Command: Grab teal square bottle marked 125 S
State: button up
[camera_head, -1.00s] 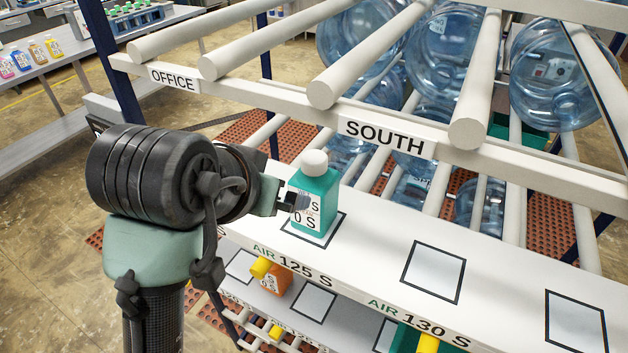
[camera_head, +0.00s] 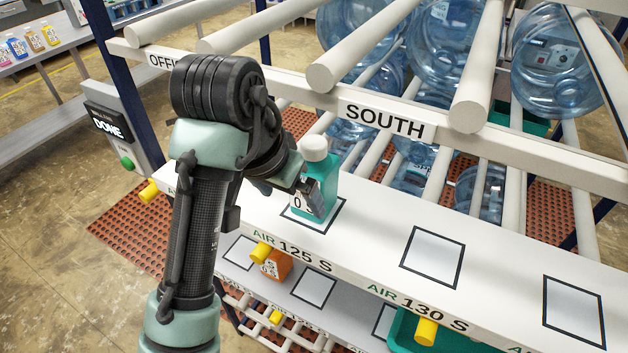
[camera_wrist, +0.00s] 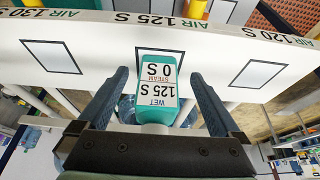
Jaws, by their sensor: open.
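The teal square bottle (camera_head: 322,177) with a white cap stands upright on the white shelf, in the outlined square above the "AIR 125 S" label. In the wrist view my gripper (camera_wrist: 160,82) is open, with one finger on each side of the bottle and a gap visible on both sides.
Empty outlined squares (camera_head: 433,256) lie along the shelf to the right. White rollers (camera_head: 335,65) and the "SOUTH" beam (camera_head: 387,119) run above and behind, with large clear jugs (camera_head: 450,45).

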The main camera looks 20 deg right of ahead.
aim_at(307, 217)
jog(key=w+d, duration=0.1)
jog(key=w+d+f+p, duration=0.1)
jog(key=w+d+f, duration=0.1)
jog(key=shift+d, duration=0.4)
jog(key=shift+w+f, duration=0.1)
jog(key=shift+f, duration=0.3)
jog(key=shift+d, duration=0.1)
jog(key=c, duration=1.3)
jog(key=shift+r, duration=0.15)
